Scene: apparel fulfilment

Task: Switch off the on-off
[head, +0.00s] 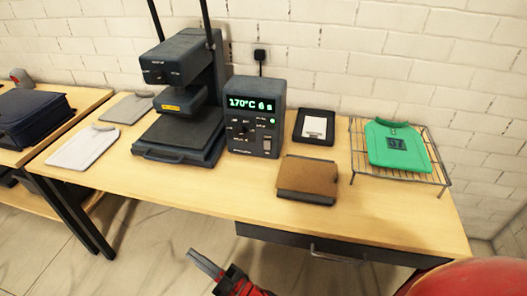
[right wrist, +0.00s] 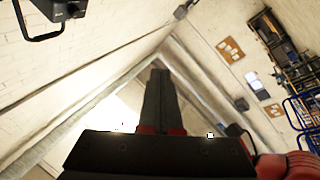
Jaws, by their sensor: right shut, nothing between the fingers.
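The control box (head: 241,143) stands on the table beside the heat press. Its display (head: 250,103) is lit green and reads 170°C and what looks like 6 s. A small green light (head: 272,121) glows on its front. A pale rocker switch (head: 267,144), seemingly the on-off, sits low on the right of the front panel; its position is too small to tell. My right gripper (head: 194,254) is shut and empty, in front of and below the table's front edge, well apart from the box. Its shut fingers also show in the right wrist view (right wrist: 160,75). My left gripper is not in view.
The heat press (head: 185,100) stands left of the box, with folded grey shirts (head: 83,147) farther left. A brown pad (head: 307,176) lies right of the box's front. A black tray (head: 301,135) and a wire rack (head: 442,177) with a green shirt (head: 396,145) are farther right.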

